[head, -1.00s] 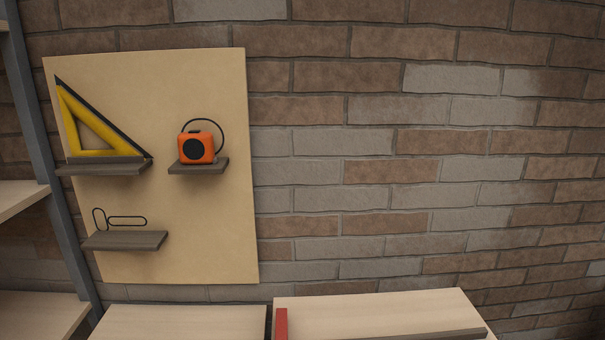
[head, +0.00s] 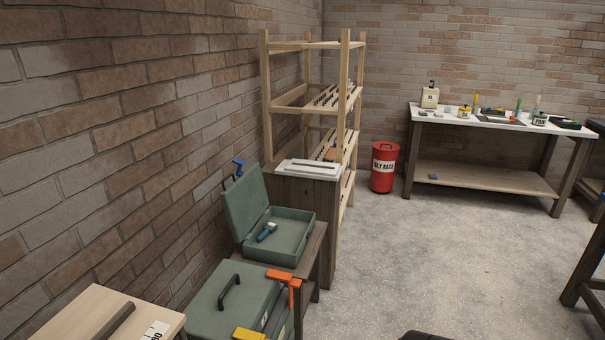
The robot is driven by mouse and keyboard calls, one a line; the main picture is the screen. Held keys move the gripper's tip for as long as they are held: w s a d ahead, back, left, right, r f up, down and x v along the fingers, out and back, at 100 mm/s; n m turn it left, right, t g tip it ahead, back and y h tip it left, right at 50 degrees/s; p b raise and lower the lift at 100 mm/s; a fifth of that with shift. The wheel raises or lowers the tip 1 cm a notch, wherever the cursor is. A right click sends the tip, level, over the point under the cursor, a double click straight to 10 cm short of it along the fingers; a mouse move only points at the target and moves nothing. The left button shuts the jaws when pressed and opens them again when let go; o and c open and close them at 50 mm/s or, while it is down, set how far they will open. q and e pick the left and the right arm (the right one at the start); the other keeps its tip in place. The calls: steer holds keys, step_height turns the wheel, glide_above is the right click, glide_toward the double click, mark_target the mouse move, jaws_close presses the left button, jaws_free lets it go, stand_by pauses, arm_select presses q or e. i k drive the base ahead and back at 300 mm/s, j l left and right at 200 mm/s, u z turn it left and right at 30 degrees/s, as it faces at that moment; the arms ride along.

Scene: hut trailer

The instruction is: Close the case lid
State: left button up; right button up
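A grey-green case (head: 290,241) stands open on a small wooden stand in the middle of the head view. Its lid (head: 241,203) is raised and leans back a little near the brick wall. A small teal tool (head: 267,232) lies inside the case. A blue-topped item (head: 238,167) shows behind the lid's top edge, mostly hidden. Neither of my grippers is in view.
A closed green box (head: 218,306) with a dark handle stands nearer, with an orange tool (head: 283,276) at its corner. A wooden shelf rack (head: 348,95), red bin (head: 384,168) and workbench (head: 477,121) stand farther off. The concrete floor (head: 430,255) is clear.

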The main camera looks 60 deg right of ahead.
mark_target(245, 202)
steer(key=z, duration=1.4)
steer(key=i+l, duration=0.35)
